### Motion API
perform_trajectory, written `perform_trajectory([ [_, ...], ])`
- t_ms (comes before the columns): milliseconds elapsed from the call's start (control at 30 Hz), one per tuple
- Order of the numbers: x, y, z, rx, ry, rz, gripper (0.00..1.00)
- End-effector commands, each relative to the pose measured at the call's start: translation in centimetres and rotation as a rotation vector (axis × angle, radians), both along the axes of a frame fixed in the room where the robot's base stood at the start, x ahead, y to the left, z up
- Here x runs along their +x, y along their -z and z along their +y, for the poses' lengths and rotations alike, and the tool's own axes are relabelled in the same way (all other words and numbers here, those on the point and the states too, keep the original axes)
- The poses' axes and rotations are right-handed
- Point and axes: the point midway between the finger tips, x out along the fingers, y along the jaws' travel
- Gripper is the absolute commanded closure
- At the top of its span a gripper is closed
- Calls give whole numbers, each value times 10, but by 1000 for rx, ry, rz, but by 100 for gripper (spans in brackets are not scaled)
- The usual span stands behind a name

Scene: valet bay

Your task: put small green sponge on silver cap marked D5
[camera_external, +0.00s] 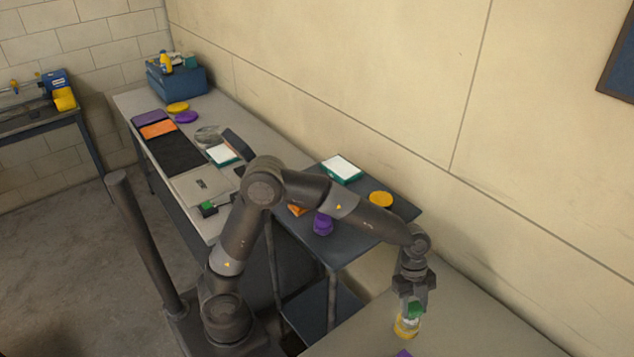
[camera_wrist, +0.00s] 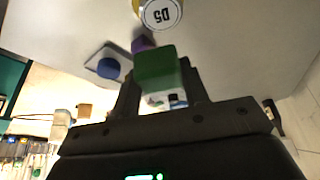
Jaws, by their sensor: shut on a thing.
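The small green sponge (camera_wrist: 156,66) is held between the fingers of my gripper (camera_wrist: 160,84) in the wrist view. The silver cap marked D5 (camera_wrist: 160,14) is at the top of that view, its label upside down, with yellow around its edge. The sponge appears apart from the cap there. In the external view my gripper (camera_external: 412,301) points down at the lower right, with the green sponge (camera_external: 415,310) at its tips. A yellow container (camera_external: 406,327) shows just below the sponge; its top is partly hidden, and I cannot tell the exact height gap.
A purple object (camera_wrist: 143,44) and a blue round thing on a pale square (camera_wrist: 109,68) lie near the cap. The light table (camera_external: 470,325) is mostly clear. A dark side table (camera_external: 345,245) holds a purple object (camera_external: 323,223) and yellow disc (camera_external: 381,199). A wall stands right.

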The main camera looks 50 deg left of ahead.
Motion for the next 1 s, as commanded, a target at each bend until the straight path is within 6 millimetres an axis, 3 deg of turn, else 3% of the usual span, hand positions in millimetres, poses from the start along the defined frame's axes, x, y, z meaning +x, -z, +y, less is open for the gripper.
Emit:
perform_trajectory([
  [200, 17, 12, 6, 0, 1, 0, 80],
  [533, 17, 50, 6, 0, 1, 0, 80],
  [900, 17, 54, 6, 0, 1, 0, 80],
  [933, 18, 54, 6, 0, 1, 0, 57],
  [1000, 18, 54, 6, 0, 1, 0, 52],
])
